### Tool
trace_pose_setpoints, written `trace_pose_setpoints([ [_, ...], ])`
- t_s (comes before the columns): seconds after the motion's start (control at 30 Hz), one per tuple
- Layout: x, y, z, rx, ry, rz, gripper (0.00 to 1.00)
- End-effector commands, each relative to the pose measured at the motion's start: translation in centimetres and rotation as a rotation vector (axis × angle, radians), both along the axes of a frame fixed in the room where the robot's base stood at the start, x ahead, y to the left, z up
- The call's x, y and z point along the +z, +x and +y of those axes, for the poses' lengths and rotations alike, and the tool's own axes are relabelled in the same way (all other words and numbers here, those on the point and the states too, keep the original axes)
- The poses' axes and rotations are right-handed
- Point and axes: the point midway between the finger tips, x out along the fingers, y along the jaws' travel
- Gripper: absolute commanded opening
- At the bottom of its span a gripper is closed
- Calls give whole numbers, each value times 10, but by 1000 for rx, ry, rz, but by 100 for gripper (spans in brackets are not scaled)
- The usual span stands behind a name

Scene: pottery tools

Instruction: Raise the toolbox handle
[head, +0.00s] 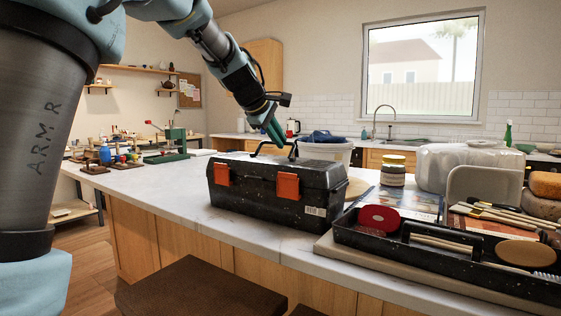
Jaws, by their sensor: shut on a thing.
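The black toolbox (257,197) stands on the pale worktop in the middle of the head view. Its two orange latches are on the front face. The toolbox handle (261,148) stands up above the lid as a thin black bar. My gripper (279,144) reaches down from the upper left, with its green fingers at the right part of the handle. It is shut on the handle. The fingertips partly hide the bar between them.
A black tool tray (350,240) lies close at the right, with a red round thing (379,218) and brushes. A jar (392,170) and a white bucket (326,152) stand behind the toolbox.

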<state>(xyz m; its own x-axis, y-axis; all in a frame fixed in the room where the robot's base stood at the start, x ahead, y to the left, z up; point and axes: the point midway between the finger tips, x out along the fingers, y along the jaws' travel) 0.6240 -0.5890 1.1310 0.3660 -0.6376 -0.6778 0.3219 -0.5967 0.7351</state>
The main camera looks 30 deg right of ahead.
Motion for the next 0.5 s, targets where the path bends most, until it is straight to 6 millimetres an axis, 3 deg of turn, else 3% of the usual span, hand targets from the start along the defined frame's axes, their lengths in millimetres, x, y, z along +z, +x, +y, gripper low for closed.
trace_pose_setpoints([
  [0.03, -11, 0, 3, 2, -24, -14, 0],
  [0.5, -10, -7, 12, 0, -225, -129, 0],
])
